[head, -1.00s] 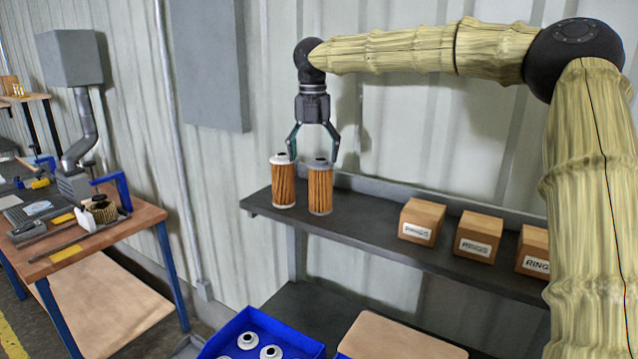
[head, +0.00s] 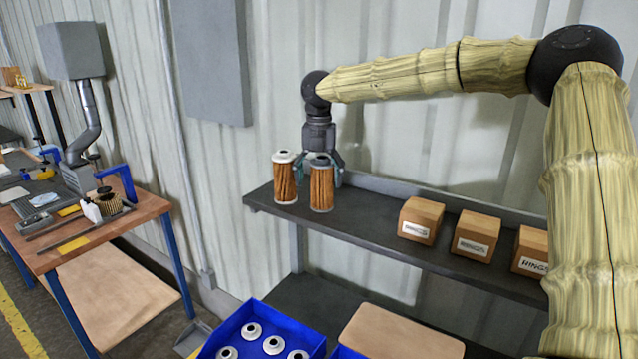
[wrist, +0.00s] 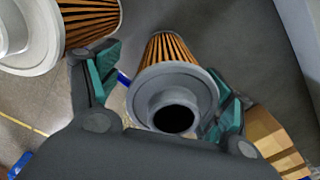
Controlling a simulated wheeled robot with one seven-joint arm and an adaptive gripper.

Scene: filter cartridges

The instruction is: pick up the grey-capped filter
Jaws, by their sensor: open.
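The grey-capped filter (head: 321,187) stands upright on the dark shelf, with orange pleats and a grey cap. It also shows in the wrist view (wrist: 172,92), its cap between the two teal fingers. My gripper (head: 322,172) is open and lowered around the top of this filter; in the wrist view (wrist: 160,92) the right finger is close to the cap, and a gap shows at the left finger. A white-capped filter (head: 284,180) stands upright just left of it and shows at the upper left of the wrist view (wrist: 45,38), outside the left finger.
The shelf (head: 370,215) runs right, with cardboard boxes (head: 421,220) along it, clear of the filters. A wall is close behind. Below is a blue crate (head: 262,335) with several white-capped things inside. A workbench (head: 120,225) with tools stands at the left.

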